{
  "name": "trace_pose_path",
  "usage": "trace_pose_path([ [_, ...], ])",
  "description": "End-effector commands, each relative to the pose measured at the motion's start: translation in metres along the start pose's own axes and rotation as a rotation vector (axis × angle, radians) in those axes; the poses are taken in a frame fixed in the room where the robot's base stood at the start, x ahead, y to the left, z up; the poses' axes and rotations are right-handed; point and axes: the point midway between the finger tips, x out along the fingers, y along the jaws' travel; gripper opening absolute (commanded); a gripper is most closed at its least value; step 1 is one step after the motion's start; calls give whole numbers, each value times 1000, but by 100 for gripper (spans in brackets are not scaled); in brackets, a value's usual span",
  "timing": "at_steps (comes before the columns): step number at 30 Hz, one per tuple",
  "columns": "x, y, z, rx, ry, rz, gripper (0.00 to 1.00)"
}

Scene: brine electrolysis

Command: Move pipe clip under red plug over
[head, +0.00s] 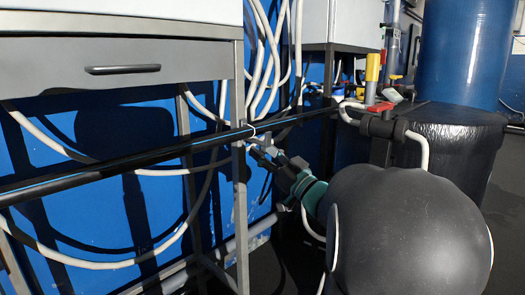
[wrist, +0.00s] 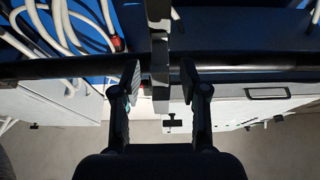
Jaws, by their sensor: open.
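My gripper (head: 264,153) reaches the long black pipe (head: 130,170) beside the metal leg in the head view. In the wrist view my gripper (wrist: 161,78) is open, its two fingers apart on either side of the grey leg, with the pipe (wrist: 60,70) crossing behind them. A thin white loop (head: 252,133) shows at the pipe near the leg and may be the pipe clip; I cannot tell surely. A small red piece (wrist: 117,43), possibly the red plug, shows among white hoses left of the fingers in the wrist view. I see nothing held.
The metal leg (head: 241,190) stands close beside my gripper. White hoses (head: 270,50) hang behind it. A grey drawer unit (head: 180,60) is above left. A red valve handle (head: 380,107) and a blue tank (head: 465,50) are at the right.

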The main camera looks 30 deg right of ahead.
Motion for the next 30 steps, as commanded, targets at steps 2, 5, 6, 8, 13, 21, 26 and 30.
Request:
trace_pose_path([
  [2,6,0,0,1,1,-1,44],
  [5,10,0,0,1,1,0,44],
  [6,10,0,0,1,0,0,44],
  [8,10,0,0,0,0,0,44],
  [13,10,0,0,0,0,1,44],
  [21,10,0,0,0,0,0,0],
  [26,10,0,-1,0,-5,0,0],
  [30,11,0,-5,0,-33,0,0],
])
